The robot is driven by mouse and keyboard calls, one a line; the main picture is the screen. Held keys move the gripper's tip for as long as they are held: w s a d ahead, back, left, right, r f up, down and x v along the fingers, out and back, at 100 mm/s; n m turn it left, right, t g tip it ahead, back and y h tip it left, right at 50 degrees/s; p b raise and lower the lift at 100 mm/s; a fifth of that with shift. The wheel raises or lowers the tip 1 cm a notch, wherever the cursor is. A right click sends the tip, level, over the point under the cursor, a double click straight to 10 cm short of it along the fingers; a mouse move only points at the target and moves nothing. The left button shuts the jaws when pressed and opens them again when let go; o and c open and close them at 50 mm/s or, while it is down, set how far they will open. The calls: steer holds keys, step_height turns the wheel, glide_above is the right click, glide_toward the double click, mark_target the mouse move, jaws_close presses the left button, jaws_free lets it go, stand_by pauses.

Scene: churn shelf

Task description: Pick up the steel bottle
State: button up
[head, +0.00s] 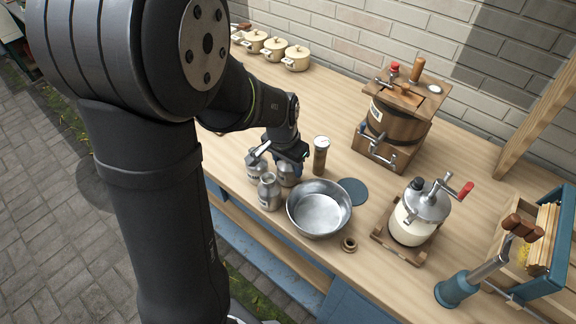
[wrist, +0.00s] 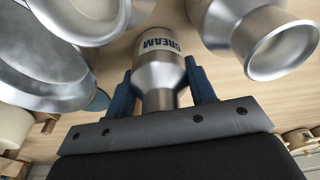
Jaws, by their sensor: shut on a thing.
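The steel bottle (wrist: 160,70), with a dark CREAM label, sits between the two blue fingers of my gripper (wrist: 160,88) in the wrist view. The fingers are shut on its narrower part. In the head view my gripper (head: 288,157) is above this bottle (head: 288,176) and covers its upper part. Two similar steel bottles stand close by, one in front (head: 269,194) and one to the left (head: 256,166). I cannot tell whether the held bottle is clear of the counter.
A steel bowl (head: 319,208) is just right of the bottles. A brown-bodied shaker (head: 320,156) stands behind it, near a dark round mat (head: 353,191). A wooden churn (head: 394,128) and a cream-coloured churn (head: 418,216) are farther right. Lidded pots (head: 296,58) line the back.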

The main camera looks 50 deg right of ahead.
steer(key=s+a+r, duration=0.1)
steer(key=s+r, duration=0.9)
steer(key=s, duration=0.1)
steer(key=shift+s+d+f+m, duration=0.35)
steer(key=shift+s+d+f, duration=0.45)
steer(key=shift+d+f, duration=0.6)
steer(key=shift+s+d+f+m, duration=0.3)
steer(key=shift+s+d+f, duration=0.55)
steer(key=shift+d+f, duration=0.55)
steer(key=shift+s+d+f+m, duration=0.35)
steer(key=shift+s+d+f, duration=0.45)
steer(key=shift+d+f, duration=0.6)
steer(key=shift+f, duration=0.7)
steer(key=shift+r, duration=0.1)
steer(key=o, duration=1.2)
steer(key=c, duration=0.4)
steer(key=shift+o, duration=0.2)
